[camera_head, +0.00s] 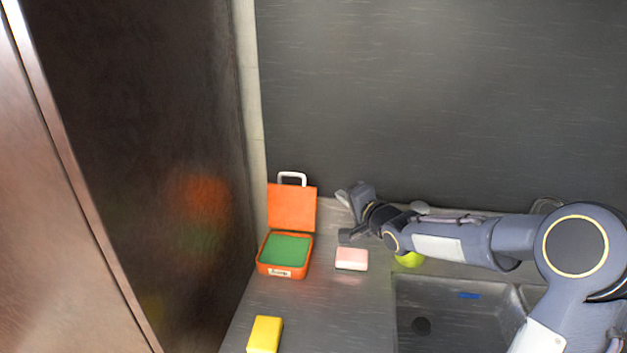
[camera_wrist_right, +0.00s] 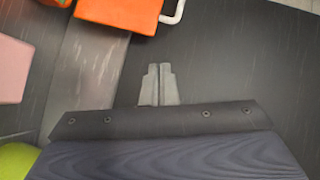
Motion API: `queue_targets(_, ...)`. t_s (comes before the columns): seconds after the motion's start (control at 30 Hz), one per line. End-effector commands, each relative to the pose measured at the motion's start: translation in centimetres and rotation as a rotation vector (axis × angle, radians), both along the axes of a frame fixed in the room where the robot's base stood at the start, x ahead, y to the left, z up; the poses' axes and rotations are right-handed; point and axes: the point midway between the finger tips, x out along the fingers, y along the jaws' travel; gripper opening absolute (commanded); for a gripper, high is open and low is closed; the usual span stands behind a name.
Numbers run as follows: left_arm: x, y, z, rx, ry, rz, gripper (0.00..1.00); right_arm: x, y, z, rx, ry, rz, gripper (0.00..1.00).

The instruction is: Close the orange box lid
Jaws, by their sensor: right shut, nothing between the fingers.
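The orange box (camera_head: 284,270) stands on the counter beside the dark metal panel, with a green inside and a label on its front. Its orange lid (camera_head: 292,207) is open and stands upright at the back, with a white handle (camera_head: 292,177) on top. The lid also shows at the top of the right wrist view (camera_wrist_right: 118,12), with part of the handle (camera_wrist_right: 173,12). My right gripper (camera_head: 343,197) is shut and empty, to the right of the lid and apart from it. Its closed fingers show in the right wrist view (camera_wrist_right: 159,68). My left gripper is not in view.
A pink and white block (camera_head: 351,259) lies right of the box. A yellow block (camera_head: 265,334) lies at the counter's front. A yellow-green round thing (camera_head: 410,259) is partly hidden under my right arm. A sink (camera_head: 455,310) is at the right.

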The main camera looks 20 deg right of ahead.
Motion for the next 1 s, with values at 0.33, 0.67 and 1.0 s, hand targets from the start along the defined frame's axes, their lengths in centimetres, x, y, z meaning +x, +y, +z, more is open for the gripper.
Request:
queue_targets(0.33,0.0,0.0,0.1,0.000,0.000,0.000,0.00,4.5,0.9,-1.4,0.303,-0.110,0.061,0.00)
queue_targets(0.67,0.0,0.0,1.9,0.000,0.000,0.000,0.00,9.5,2.7,-1.3,0.302,-0.109,0.062,0.00)
queue_targets(1.0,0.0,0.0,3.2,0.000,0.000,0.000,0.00,13.4,3.8,-1.6,0.300,-0.109,0.060,0.00)
